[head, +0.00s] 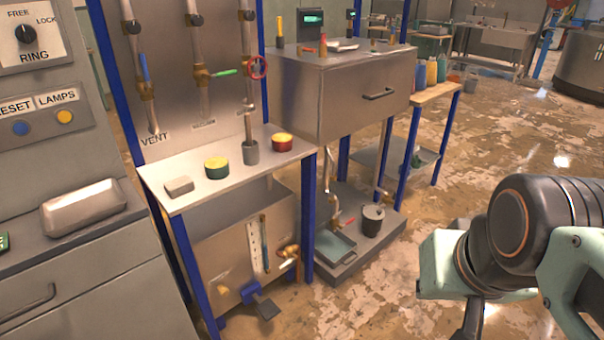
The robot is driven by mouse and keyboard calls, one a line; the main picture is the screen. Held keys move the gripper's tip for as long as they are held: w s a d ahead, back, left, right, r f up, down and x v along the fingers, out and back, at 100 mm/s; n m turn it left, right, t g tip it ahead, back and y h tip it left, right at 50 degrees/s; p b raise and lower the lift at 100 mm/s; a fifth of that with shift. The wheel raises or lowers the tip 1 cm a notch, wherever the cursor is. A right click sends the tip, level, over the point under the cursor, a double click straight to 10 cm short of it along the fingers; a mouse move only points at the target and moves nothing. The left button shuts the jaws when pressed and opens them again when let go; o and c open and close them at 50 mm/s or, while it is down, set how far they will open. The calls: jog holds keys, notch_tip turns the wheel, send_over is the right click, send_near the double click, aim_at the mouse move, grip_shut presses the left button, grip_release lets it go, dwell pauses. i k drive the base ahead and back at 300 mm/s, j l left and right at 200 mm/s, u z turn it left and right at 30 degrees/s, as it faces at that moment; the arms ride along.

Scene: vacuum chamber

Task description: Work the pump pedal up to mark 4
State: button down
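The pump pedal (266,309) is a dark plate on a blue mount (249,291), low at the front of a grey metal tank (205,278) under the bench, close to the floor. Above it on the tank front is a pale upright scale strip (254,247) with a thin tube (265,257) beside it. The scale's marks and any level in the tube are too small to read. My arm is at the right, well apart from the pedal. The fingertips of my gripper do not show.
A blue-legged bench (231,187) stands over the tank, carrying small pots and a grey block. A brass valve (290,251) juts out above the pedal. A plinth with a blue tray (335,246) and a bucket (372,220) is to its right. The floor in front is clear.

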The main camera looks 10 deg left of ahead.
aim_at(268, 308)
jog(key=j+z, duration=0.2)
jog(key=z, duration=0.55)
jog(key=j+z, duration=0.55)
jog(key=j, duration=0.2)
jog(key=k+j, duration=0.1)
jog(key=j, duration=0.35)
jog(key=k+j+z, duration=0.15)
jog(key=j, duration=0.7)
jog(key=k+j+z, duration=0.1)
jog(key=j, duration=0.35)
jog(key=k+l, duration=0.25)
jog(key=i+j, duration=0.15)
